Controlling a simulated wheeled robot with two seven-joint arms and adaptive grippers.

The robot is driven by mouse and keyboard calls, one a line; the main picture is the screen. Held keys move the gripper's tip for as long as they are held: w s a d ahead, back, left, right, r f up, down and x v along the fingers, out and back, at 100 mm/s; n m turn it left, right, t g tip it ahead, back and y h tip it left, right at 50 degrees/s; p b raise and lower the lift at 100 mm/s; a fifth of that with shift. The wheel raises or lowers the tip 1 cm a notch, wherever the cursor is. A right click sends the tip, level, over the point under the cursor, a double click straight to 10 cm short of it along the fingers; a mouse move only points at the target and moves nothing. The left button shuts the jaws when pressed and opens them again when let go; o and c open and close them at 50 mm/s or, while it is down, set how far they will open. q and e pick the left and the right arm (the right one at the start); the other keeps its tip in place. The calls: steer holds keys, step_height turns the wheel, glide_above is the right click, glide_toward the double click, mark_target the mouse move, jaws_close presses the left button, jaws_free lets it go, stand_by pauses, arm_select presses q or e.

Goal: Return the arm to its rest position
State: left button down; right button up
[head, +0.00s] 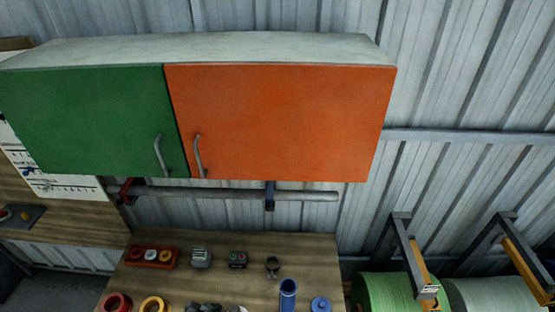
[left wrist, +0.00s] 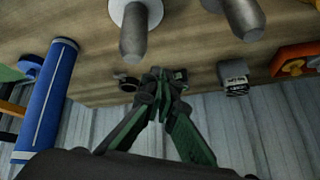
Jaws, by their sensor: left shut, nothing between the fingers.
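My left gripper (left wrist: 158,78) shows in the left wrist view, its dark green-and-black fingers together with nothing between them. In that view its tips overlap the wooden worktop, close to a small black clamp-like part (left wrist: 130,84); I cannot tell the height above the top. In the head view neither arm shows clearly; dark shapes at the bottom edge are cut off and I cannot tell what they are. My right gripper is in no view.
A cabinet with a green door (head: 85,120) and an orange door (head: 285,120) hangs above the worktop (head: 230,250). On the top are a red tray (head: 151,257), a grey block (head: 201,258) and a blue tube (head: 288,293). A green roll (head: 392,293) stands at right.

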arm_select(q)
steer(key=s+a+r+n+g+y, duration=0.1)
steer(key=s+a+r+n+g, duration=0.15)
steer(key=s+a, duration=0.5)
steer(key=s+a+r+n+g+y, duration=0.15)
steer(key=s+a+n, duration=0.3)
steer(key=s, duration=0.65)
step_height(320, 180, down, 40)
steer(key=s+m+b, duration=0.1)
steer(key=s+b, duration=0.1)
steer(key=b, duration=0.9)
steer(key=s+f+g+b, duration=0.1)
steer(key=s+f+b, duration=0.3)
steer(key=s+f, duration=0.5)
steer(key=s+f+b, duration=0.5)
steer(key=s+f, duration=0.5)
steer(key=f, duration=0.8)
steer(key=shift+s+d+f+m+g, duration=0.25)
steer(key=shift+s+d+m+g, duration=0.05)
steer(key=shift+m+g, duration=0.1)
steer(key=shift+h, duration=0.25)
